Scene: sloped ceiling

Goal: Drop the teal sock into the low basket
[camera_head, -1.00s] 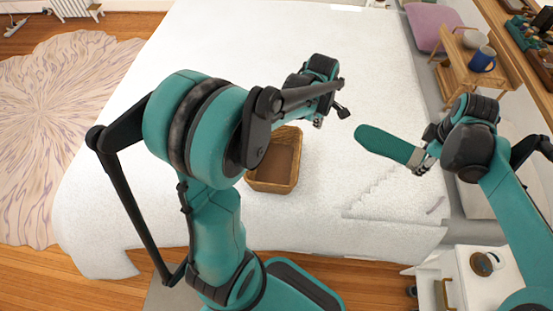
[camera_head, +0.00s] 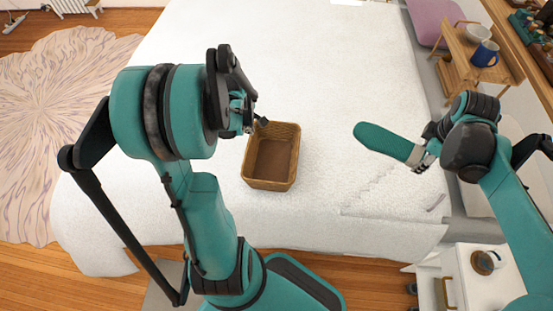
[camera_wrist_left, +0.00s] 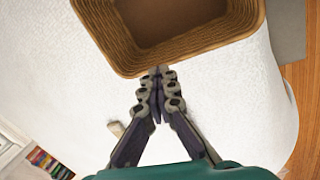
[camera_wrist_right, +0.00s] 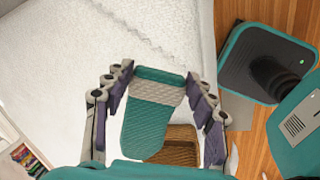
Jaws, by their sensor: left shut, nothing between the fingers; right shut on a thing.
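The teal sock (camera_head: 382,139) is held out to the left of my right gripper (camera_head: 422,155), above the bed. In the right wrist view the sock (camera_wrist_right: 146,128) lies between the fingers and has a pale grey band. The low basket (camera_head: 270,184), brown, woven and empty, sits on the white bed, left of the sock and apart from it.
A wooden stand (camera_head: 480,62) with a blue mug (camera_head: 485,53) and a white bowl (camera_head: 478,33) is at the upper right. A white side table (camera_head: 465,280) with a cup stands at the lower right.

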